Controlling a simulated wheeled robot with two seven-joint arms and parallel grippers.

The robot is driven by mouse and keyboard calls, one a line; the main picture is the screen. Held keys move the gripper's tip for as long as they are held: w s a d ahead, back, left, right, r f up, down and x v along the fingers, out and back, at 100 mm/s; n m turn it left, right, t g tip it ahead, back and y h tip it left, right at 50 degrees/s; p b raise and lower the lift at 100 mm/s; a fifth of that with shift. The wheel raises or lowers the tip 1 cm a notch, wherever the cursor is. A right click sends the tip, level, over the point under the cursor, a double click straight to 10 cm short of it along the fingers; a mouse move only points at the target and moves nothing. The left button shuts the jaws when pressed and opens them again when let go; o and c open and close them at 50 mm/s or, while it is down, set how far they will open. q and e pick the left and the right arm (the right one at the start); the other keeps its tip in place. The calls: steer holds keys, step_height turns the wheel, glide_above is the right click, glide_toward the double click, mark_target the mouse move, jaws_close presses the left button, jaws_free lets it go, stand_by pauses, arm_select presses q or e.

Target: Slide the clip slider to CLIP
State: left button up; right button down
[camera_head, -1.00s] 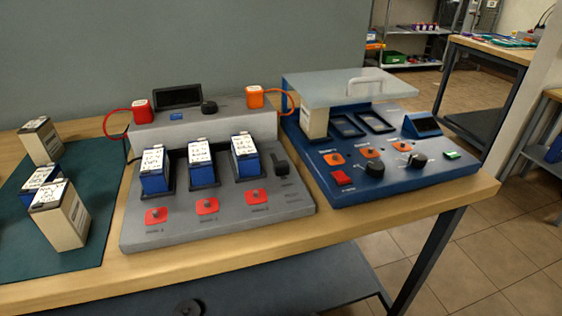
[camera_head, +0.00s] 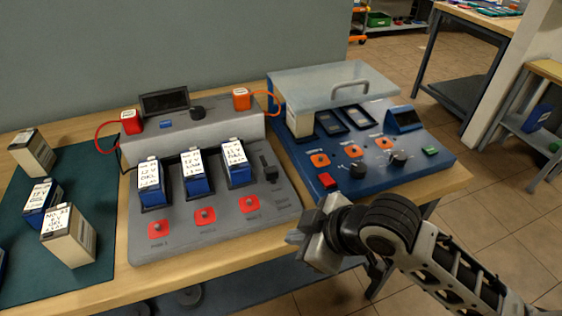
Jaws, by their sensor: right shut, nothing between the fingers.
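The grey battery station (camera_head: 150,246) stands on the workbench, with several blue batteries (camera_head: 193,172) upright in its slots. A small dark slider (camera_head: 268,168) sits at the right side of its sloped top. I take it for the clip slider; its lettering is too small to read. My right gripper (camera_head: 302,240) is shut and empty, in front of the station's front right corner. It is apart from the slider, which is farther back and to the left. My left gripper is not in view.
The blue charger box (camera_head: 405,178) with a clear lid stands right of the station. Red and orange clamps (camera_head: 131,122) sit on the station's back ledge. Cream batteries (camera_head: 70,240) stand on the green mat (camera_head: 25,275) at left.

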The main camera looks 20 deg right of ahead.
mark_target(271, 173)
steer(key=r+n, duration=0.1)
steer(key=w+r+n, duration=0.2)
steer(key=r, duration=0.1)
steer(key=shift+w+d+r+n, duration=0.1)
steer(key=shift+w+d+n, duration=0.15)
steer(key=shift+d+n, duration=0.15)
arm_select(q)
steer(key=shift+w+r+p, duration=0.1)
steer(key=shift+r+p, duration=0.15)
steer(key=shift+p, duration=0.3)
arm_select(e)
steer(key=w+d+r+n+g, duration=0.1)
steer(key=w+d+r+n, duration=0.1)
steer(key=d+r+n, duration=0.1)
step_height(271, 173, up, 2)
steer(key=shift+d+r, duration=0.2)
steer(key=shift+d, duration=0.5)
steer(key=x, duration=1)
steer(key=w, duration=0.2)
steer(key=shift+w+p, duration=0.3)
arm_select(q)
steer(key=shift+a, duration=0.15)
arm_select(e)
steer(key=shift+w, duration=0.75)
steer(key=shift+a, duration=0.1)
